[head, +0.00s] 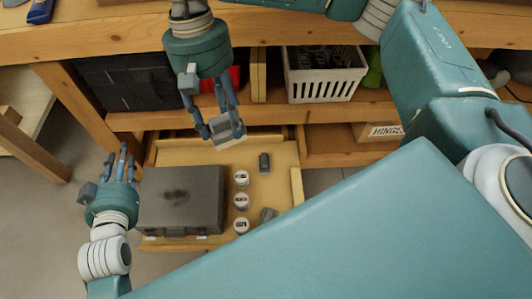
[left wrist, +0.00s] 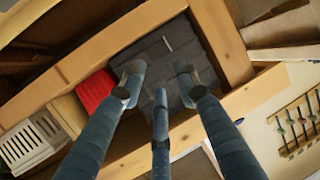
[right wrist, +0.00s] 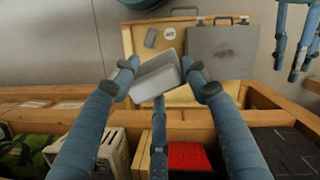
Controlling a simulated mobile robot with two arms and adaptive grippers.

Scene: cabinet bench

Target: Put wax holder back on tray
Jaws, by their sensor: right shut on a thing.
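The light grey, block-shaped wax holder (head: 226,129) is held in my right gripper (head: 216,127), above the back edge of the tray. In the right wrist view the wax holder (right wrist: 155,78) sits tilted between the fingers of my right gripper (right wrist: 160,82). The wooden tray (head: 275,185) is pulled out below the bench, and its pale surface also shows in the right wrist view (right wrist: 140,42). My left gripper (head: 122,160) is left of the tray, fingers spread and empty. The left wrist view shows nothing between the fingers of my left gripper (left wrist: 157,82).
A dark grey case (head: 182,200) fills the tray's left part. Beside it stand three round white-topped pots (head: 240,200) and two small dark items, one a dark block (head: 264,163). A white basket (head: 325,75) and a black box (head: 125,85) are on the shelf behind. The tray's back-right part is mostly bare.

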